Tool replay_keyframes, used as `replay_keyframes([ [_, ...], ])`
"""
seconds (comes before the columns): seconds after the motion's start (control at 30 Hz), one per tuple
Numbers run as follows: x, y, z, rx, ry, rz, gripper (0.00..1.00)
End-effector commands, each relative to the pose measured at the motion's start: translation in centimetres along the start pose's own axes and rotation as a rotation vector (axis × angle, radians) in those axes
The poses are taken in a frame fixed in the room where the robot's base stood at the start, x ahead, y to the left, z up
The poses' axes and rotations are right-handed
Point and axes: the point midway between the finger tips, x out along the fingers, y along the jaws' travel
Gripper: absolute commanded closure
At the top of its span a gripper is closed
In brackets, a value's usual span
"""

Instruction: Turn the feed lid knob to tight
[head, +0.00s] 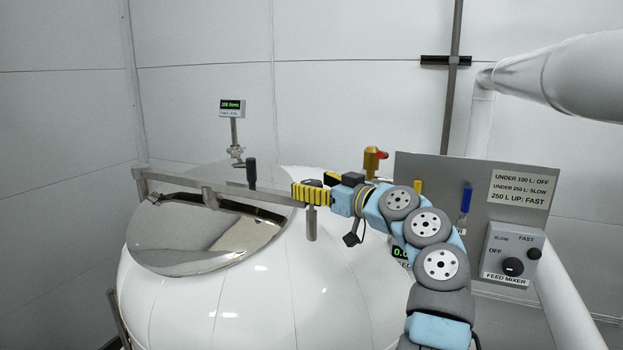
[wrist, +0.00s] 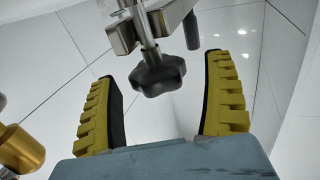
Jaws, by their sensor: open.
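The feed lid knob (wrist: 158,74) is a black lobed knob on a steel stem, seen in the wrist view. It shows between my two yellow-ribbed fingers, with a gap on each side, and touches neither as far as I can see. My gripper (wrist: 161,92) is open and empty. In the head view my gripper (head: 311,194) is at the right end of the steel lid bar (head: 180,181), above the tank's shoulder. There it largely hides the knob. The polished round feed lid (head: 190,240) lies under the bar, seated on the white tank (head: 230,300).
A black upright handle (head: 252,173) stands on the bar. Behind are a small green display (head: 232,106) and a brass valve (head: 373,160). A grey panel (head: 475,200) with a blue lever (head: 466,197) and a mixer switch box (head: 511,254) stands right of my arm.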

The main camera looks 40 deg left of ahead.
Motion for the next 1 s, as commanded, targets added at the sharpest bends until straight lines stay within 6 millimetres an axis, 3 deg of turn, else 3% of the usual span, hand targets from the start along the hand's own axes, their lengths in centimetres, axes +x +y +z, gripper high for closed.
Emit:
replay_keyframes([
  [0.43, 0.92, 0.06, 0.16, 0.001, -0.002, 0.001, 0.16],
  [0.47, 0.92, 0.06, 0.16, 0.001, -0.002, 0.001, 0.2],
  [0.67, 0.9, 0.06, 0.16, 0.002, -0.001, 0.001, 0.78],
  [1.0, 0.86, 0.03, 0.31, -0.002, 0.0, 0.019, 0.81],
])
